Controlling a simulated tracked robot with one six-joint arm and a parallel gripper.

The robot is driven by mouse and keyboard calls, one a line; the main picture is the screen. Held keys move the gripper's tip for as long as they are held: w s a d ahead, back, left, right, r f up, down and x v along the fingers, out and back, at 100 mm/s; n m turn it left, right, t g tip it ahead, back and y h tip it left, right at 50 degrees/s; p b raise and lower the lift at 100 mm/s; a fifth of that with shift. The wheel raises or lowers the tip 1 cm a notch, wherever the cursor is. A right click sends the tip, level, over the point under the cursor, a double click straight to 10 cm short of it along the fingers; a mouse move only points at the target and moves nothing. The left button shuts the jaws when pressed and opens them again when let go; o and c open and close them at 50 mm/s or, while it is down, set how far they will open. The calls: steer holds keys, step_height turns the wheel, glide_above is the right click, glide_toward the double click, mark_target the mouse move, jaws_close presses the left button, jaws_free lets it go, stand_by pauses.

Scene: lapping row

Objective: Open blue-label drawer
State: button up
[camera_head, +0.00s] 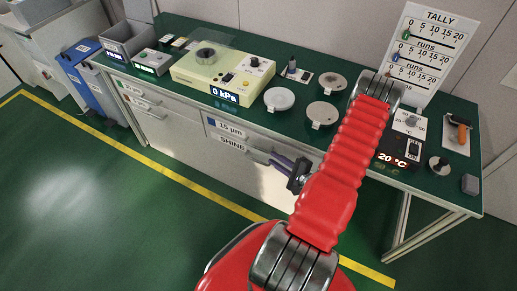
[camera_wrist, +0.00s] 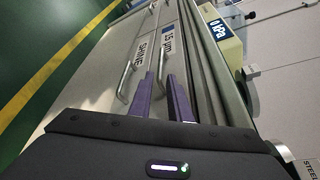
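The blue-label drawer (camera_head: 211,122) is the upper one under the bench, marked "15 µm", and it looks closed. In the wrist view its label (camera_wrist: 167,42) faces me, with a metal bar handle (camera_wrist: 162,72) beside it. My gripper (camera_wrist: 164,76) has two purple fingers standing apart, one on each side of that handle near its end. I see a gap between the fingers, and no clear contact with the bar. In the head view my gripper (camera_head: 275,160) is at the drawer front, and the handle is mostly hidden behind it.
The SHINE drawer (camera_head: 233,146) sits directly below, with its own handle (camera_wrist: 128,78). More drawers (camera_head: 140,98) are to the left, by a blue bin (camera_head: 88,80). The bench top (camera_head: 195,103) holds instruments above. The green floor in front is clear.

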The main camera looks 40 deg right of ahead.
mark_target(259, 148)
steer(key=shift+x, duration=5.15)
steer(key=shift+f, duration=0.1)
jaws_close()
